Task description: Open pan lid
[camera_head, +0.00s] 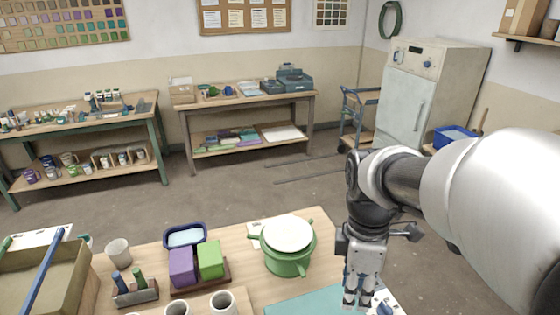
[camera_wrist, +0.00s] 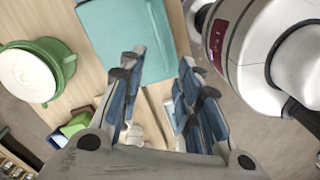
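The pan is a green pot (camera_head: 287,267) with side handles, standing near the far right of the wooden table. A round cream lid (camera_head: 288,233) with a green rim sits on it. In the wrist view, the pot (camera_wrist: 66,60) and lid (camera_wrist: 27,76) are at the left edge. My gripper (camera_head: 357,299) points down over the table's right part, to the right of the pan and apart from it. In the wrist view its fingers (camera_wrist: 160,65) are spread with a clear gap and nothing between them.
A teal board (camera_head: 303,304) lies in front of the pan. Purple (camera_head: 182,267) and green (camera_head: 210,259) blocks, a blue tray (camera_head: 185,237) and grey cups (camera_head: 223,303) stand to its left. A wooden box (camera_head: 40,277) is at far left.

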